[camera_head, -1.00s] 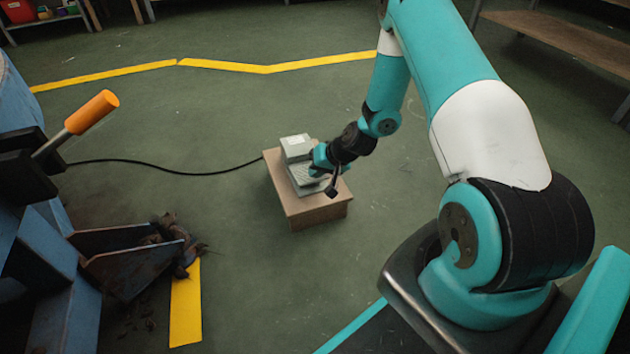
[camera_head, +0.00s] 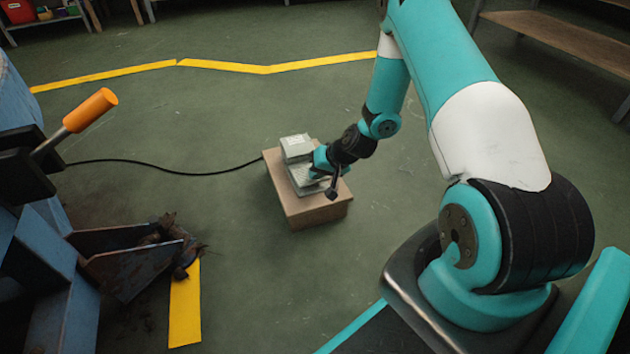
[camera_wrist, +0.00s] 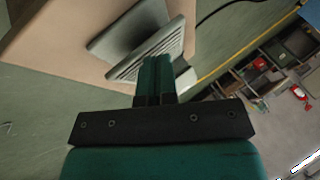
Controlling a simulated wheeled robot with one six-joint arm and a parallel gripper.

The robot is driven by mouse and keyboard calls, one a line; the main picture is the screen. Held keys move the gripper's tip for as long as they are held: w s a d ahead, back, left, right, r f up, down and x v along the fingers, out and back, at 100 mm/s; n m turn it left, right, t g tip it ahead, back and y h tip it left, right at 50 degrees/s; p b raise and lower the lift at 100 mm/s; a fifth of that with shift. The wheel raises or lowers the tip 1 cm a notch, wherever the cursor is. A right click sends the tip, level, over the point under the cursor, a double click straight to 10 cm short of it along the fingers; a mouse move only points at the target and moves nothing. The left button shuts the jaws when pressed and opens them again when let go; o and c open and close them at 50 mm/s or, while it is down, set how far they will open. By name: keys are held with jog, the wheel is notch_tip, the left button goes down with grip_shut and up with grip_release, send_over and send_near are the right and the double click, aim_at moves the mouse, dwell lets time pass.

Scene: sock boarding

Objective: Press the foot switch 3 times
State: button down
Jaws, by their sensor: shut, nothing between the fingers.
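The foot switch (camera_head: 296,148) is a grey pedal unit on top of a wooden box (camera_head: 312,212). It has a hooded back part and a ribbed pedal plate, which shows in the wrist view (camera_wrist: 150,58). My gripper (camera_head: 318,172) is shut and empty, over the front part of the pedal. In the wrist view its closed teal fingers (camera_wrist: 155,70) reach the edge of the ribbed plate. They look at or very near the plate; I cannot tell whether they press on it. My gripper hides part of the pedal in the head view.
A black cable (camera_head: 170,170) runs from the box leftward across the floor. A blue machine with an orange-handled lever (camera_head: 90,110) stands at the left. A wooden shelf (camera_head: 560,38) is at the upper right. The green floor around the box is clear.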

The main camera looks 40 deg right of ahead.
jog(key=shift+s+f+b, duration=0.2)
jog(key=shift+f+b, duration=0.3)
jog(key=shift+f, duration=0.4)
dwell(0.7)
dwell(0.5)
jog(key=shift+w+r+p, duration=0.2)
jog(key=shift+r+p, duration=0.65)
jog(key=shift+r, duration=0.05)
jog(key=shift+w+r+p, duration=0.15)
jog(key=shift+r+p, duration=0.7)
jog(key=r+p, duration=0.3)
jog(key=w+r+p, duration=0.1)
jog(key=r, duration=0.1)
jog(key=shift+d, duration=0.2)
jog(key=shift+f, duration=0.1)
